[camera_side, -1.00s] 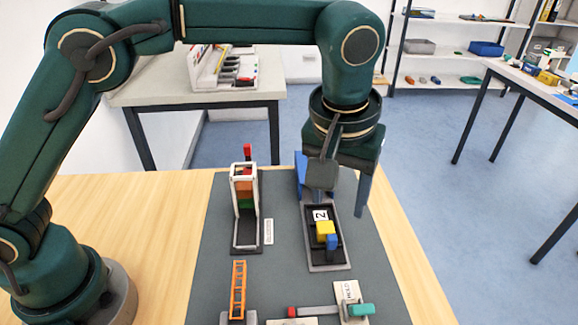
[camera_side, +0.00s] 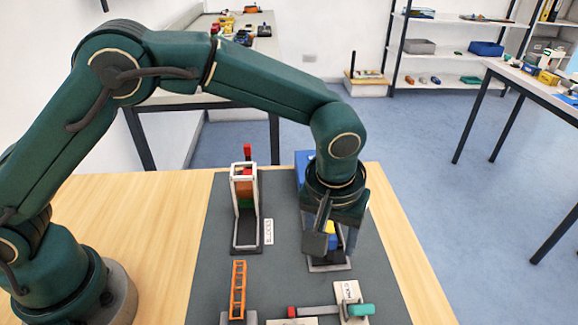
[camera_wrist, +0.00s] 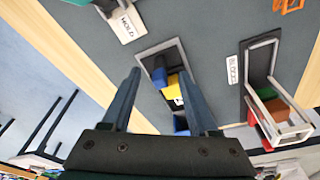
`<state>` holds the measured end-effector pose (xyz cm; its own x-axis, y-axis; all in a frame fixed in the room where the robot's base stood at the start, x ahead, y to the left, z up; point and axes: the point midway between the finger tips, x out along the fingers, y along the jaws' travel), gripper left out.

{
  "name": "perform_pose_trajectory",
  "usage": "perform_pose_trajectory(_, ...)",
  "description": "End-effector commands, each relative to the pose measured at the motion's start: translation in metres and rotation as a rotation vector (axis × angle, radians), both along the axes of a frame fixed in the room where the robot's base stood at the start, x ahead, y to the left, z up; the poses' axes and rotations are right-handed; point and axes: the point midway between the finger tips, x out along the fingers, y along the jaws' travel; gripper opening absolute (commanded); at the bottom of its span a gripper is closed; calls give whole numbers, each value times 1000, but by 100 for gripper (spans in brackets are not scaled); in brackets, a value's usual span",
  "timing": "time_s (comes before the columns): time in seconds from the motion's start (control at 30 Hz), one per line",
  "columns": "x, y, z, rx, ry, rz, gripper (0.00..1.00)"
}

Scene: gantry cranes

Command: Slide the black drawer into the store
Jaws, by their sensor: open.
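The black drawer (camera_wrist: 178,68) lies in a grey-rimmed tray (camera_side: 330,266) on the dark mat. A yellow block (camera_wrist: 173,91) and a blue upright piece (camera_wrist: 160,76) stand on it. The blue store (camera_side: 302,168) is behind the tray, partly hidden by my arm; a bit of blue (camera_wrist: 181,125) shows between my fingers in the wrist view. My gripper (camera_wrist: 163,68) is open above the drawer, its fingers on either side of the yellow and blue pieces in the picture. In the side view my gripper (camera_side: 335,252) hides most of the drawer. I cannot tell whether it touches anything.
A white-framed rack of coloured blocks (camera_side: 245,205) stands to the left, with a label card beside it.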

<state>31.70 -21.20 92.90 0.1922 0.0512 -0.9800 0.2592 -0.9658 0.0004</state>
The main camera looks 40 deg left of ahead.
Motion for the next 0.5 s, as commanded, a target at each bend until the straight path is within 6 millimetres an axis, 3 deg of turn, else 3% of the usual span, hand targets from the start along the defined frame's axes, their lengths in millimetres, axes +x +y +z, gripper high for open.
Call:
perform_pose_trajectory(0.1,0,0,0,0,0,0,56)
perform_pose_trajectory(0.23,0,0,0,0,0,0,6)
perform_pose_trajectory(0.27,0,0,0,0,0,0,0)
perform_pose_trajectory(0.5,2,2,0,0,0,1,0)
